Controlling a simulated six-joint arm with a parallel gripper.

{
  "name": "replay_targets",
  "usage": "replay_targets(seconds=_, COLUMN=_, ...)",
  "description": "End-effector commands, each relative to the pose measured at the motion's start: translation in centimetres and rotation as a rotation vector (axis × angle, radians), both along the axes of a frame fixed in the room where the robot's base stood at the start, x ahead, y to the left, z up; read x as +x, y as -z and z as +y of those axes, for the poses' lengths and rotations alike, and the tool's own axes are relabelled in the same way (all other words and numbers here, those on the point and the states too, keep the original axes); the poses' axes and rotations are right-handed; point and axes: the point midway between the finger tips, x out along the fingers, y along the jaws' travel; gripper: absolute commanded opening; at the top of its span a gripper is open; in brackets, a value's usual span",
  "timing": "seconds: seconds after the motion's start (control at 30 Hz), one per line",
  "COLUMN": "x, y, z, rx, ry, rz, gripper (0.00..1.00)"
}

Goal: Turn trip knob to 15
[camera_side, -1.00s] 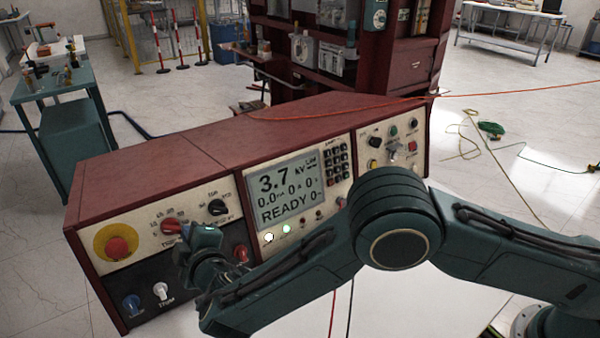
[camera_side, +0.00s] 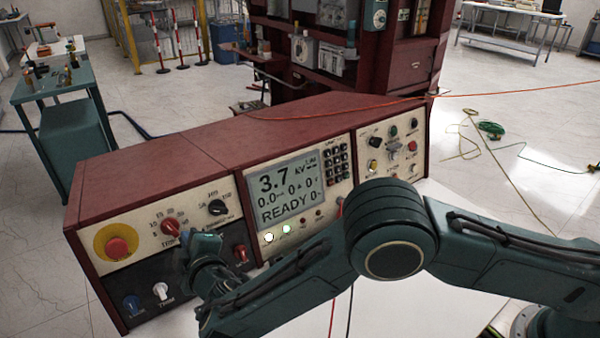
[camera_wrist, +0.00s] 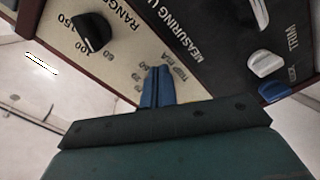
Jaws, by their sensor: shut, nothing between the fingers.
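The red trip knob (camera_side: 170,226) is on the cream upper-left panel in the side view, with small numbers around it. I cannot read exactly which number it points to. My gripper (camera_side: 187,238) is just below and right of the knob, close to it; contact cannot be made out. In the wrist view, my gripper's blue fingers (camera_wrist: 157,84) are shut with nothing between them, over the trip scale markings (camera_wrist: 170,68). The knob itself does not show in the wrist view.
A black range knob (camera_side: 217,207) is right of the trip knob and also shows in the wrist view (camera_wrist: 92,32). A red stop button (camera_side: 117,248) is on the left. A white knob (camera_side: 161,291) and blue knob (camera_side: 132,304) are below. The display (camera_side: 290,189) reads 3.7 kV and READY.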

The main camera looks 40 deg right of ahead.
Motion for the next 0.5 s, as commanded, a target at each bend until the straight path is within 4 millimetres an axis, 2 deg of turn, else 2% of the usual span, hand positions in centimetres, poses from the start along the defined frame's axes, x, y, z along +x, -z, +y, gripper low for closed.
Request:
replay_targets(seconds=0.27, x=-0.1, y=0.3, z=-0.2, rx=-0.003, ry=0.003, rz=0.004, gripper=0.00)
replay_targets(seconds=0.5, x=-1.6, y=0.0, z=-0.2, rx=-0.005, ry=0.003, rz=0.006, gripper=0.00)
